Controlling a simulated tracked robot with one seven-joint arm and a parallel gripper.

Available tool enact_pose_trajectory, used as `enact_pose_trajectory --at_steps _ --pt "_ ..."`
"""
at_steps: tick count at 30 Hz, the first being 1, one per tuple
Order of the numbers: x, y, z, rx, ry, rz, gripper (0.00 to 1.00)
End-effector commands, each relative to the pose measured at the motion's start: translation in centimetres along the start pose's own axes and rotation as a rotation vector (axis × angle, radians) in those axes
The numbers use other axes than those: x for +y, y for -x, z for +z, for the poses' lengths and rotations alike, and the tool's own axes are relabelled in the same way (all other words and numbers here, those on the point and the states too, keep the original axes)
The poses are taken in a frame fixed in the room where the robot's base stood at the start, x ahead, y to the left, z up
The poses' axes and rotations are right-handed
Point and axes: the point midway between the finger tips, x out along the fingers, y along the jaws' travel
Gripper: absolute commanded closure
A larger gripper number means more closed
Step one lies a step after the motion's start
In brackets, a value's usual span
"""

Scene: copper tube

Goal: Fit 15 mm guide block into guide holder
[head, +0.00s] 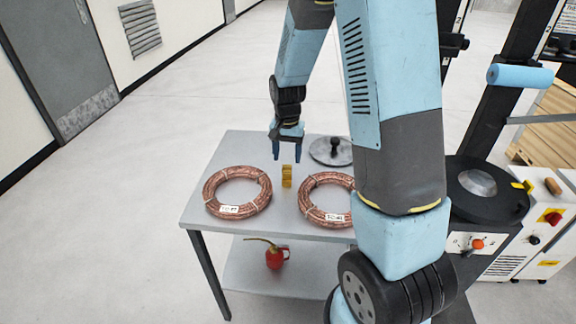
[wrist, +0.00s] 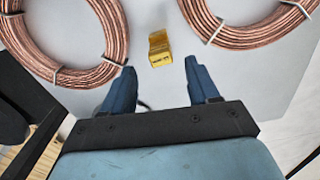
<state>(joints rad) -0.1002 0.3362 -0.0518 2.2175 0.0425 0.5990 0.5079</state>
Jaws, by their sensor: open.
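A small brass-yellow block (head: 287,176), which looks like the guide block, stands on the grey table (head: 240,145) between two copper coils. In the wrist view the block (wrist: 160,48) shows a small dark marking on its near face, too small to read. My gripper (head: 287,157) is open and empty above the block. In the wrist view the block lies just ahead of and between the fingertips (wrist: 160,66), apart from both. I cannot clearly make out the guide holder; small yellow parts (head: 553,187) show at the machine on the right.
A left coil (head: 210,190) and a right coil (head: 305,200), both tagged, flank the block closely. A grey disc with a black knob (head: 340,152) lies behind. A red oil can (head: 275,258) stands on the lower shelf. A machine with a dark round plate (head: 490,205) stands right.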

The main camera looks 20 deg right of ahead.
Motion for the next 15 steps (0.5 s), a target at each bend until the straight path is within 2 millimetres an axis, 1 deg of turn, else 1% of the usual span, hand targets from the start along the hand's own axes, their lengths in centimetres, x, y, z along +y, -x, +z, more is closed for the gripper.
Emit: enact_pose_trajectory --at_steps 1,6,14,15 --pt "-0.1 1.1 -0.1 0.004 0.000 -0.002 0.40" --pt "0.0 3.4 -0.1 0.002 0.001 -0.001 0.40" --pt "0.1 5.3 0.1 0.005 0.005 -0.004 0.40" --pt "0.2 5.8 0.3 0.010 0.009 -0.007 0.40"
